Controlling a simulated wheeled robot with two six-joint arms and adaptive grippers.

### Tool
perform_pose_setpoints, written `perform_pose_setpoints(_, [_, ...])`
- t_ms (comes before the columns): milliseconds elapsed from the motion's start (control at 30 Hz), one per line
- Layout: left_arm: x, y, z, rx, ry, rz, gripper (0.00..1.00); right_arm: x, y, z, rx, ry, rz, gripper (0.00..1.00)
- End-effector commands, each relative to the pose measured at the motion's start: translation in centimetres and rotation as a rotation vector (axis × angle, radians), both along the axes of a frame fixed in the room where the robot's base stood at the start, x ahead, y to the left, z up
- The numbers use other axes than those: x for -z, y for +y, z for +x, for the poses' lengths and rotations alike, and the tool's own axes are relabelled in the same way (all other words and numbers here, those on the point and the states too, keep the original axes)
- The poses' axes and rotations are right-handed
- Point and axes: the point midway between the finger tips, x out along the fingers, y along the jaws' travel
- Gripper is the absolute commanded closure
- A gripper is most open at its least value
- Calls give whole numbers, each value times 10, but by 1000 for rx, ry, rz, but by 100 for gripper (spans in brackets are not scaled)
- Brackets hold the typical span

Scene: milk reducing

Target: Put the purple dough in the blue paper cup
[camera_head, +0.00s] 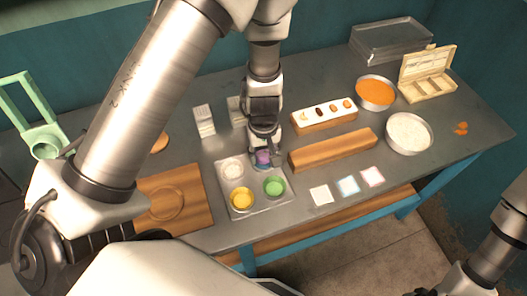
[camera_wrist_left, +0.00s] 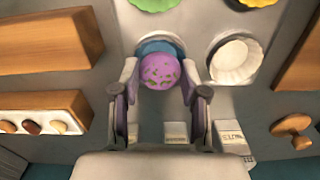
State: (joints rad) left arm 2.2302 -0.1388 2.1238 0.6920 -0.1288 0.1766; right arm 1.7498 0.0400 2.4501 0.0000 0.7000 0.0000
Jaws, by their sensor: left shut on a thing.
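The purple dough (camera_head: 263,156) is a round ball with green specks, seen large in the left wrist view (camera_wrist_left: 160,70). My left gripper (camera_head: 264,148) is shut on it, with one finger on each side in the left wrist view. The blue paper cup (camera_wrist_left: 155,45) sits in the tray's far right spot, directly behind the dough in the wrist view and mostly hidden by it. The dough is at or just over the cup; I cannot tell whether it touches the bottom. My right gripper is out of view; only part of the right arm shows.
The metal tray (camera_head: 248,181) also holds white (camera_head: 232,169), yellow (camera_head: 241,199) and green (camera_head: 274,186) cups. A long wooden block (camera_head: 333,151) and a white-topped wooden holder (camera_head: 323,115) stand close to the right. A wooden board (camera_head: 174,201) lies left.

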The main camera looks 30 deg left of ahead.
Motion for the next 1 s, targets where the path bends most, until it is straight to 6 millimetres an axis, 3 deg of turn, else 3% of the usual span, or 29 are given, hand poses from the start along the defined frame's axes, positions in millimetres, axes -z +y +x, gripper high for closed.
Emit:
perform_pose_setpoints(867, [0,-1,-1,0,0,0,80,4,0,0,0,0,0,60])
perform_pose_setpoints(900, [0,-1,-1,0,0,0,42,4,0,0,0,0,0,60])
perform_pose_setpoints(933, [0,-1,-1,0,0,0,31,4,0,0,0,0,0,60])
perform_pose_setpoints(1000, [0,-1,-1,0,0,0,27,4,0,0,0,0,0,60])
